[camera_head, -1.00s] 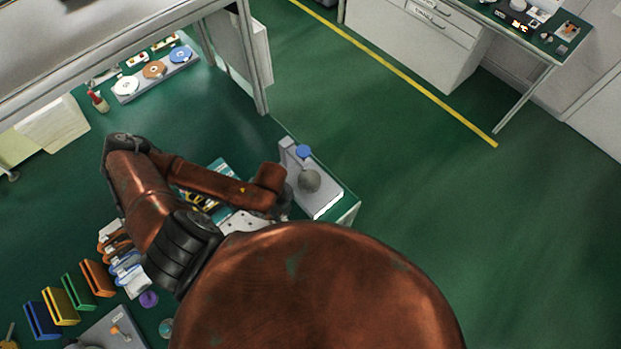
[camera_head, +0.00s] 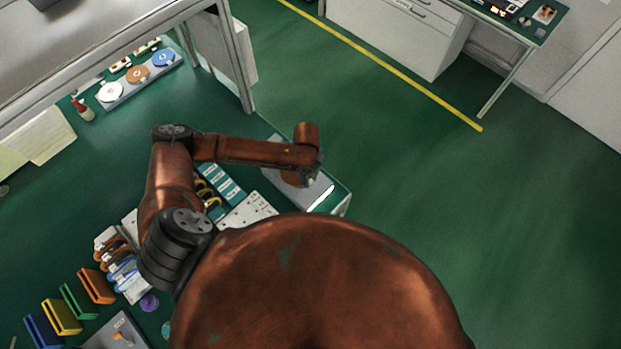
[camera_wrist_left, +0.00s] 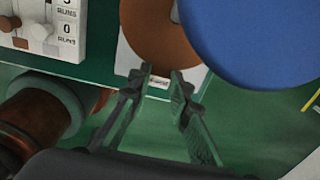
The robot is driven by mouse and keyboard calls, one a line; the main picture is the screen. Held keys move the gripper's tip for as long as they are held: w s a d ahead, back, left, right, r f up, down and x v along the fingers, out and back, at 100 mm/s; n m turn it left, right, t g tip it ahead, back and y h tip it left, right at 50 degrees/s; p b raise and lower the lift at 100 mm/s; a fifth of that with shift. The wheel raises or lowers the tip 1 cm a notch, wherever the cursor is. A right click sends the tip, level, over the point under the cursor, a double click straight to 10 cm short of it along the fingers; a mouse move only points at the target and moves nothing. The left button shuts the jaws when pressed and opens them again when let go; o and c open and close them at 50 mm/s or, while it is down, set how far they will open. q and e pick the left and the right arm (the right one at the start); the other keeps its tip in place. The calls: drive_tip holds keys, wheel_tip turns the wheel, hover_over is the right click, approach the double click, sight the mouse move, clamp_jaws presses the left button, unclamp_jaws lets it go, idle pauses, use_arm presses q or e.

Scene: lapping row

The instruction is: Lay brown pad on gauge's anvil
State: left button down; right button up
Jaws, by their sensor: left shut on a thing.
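The brown pad (camera_wrist_left: 160,28) is a flat disc with a hole, at the fingertips of my left gripper (camera_wrist_left: 160,78) in the wrist view. The fingers are shut on its near rim. In the head view a part of the brown pad (camera_head: 291,178) shows under my forearm, over the gauge. The gauge (camera_head: 308,198) has a grey base at the bench's right corner. Its blue round top (camera_wrist_left: 255,40) fills the upper right of the wrist view and hides part of the pad. The anvil is hidden, so I cannot tell if the pad touches it. My right gripper is not in view.
A rack (camera_head: 125,92) with white, brown and blue discs stands at the back left. Colored stands (camera_head: 62,316) are at the lower left. A white counter box (camera_wrist_left: 45,28) is left of the pad. Floor lies beyond the bench's right edge.

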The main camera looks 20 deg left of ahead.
use_arm(q)
drive_tip(key=shift+w+d+f, duration=0.15)
drive_tip(key=shift+w+f, duration=0.25)
drive_tip(key=shift+f, duration=0.3)
drive_tip(key=shift+s, duration=0.1)
drive_tip(key=shift+f, duration=0.15)
drive_tip(key=shift+f, duration=0.55)
drive_tip(key=c, duration=1.8)
unclamp_jaws()
drive_tip(key=shift+o, duration=0.2)
wheel_tip(320, 180, up, 13)
drive_tip(key=shift+a+r, duration=0.15)
drive_tip(key=shift+a, duration=0.1)
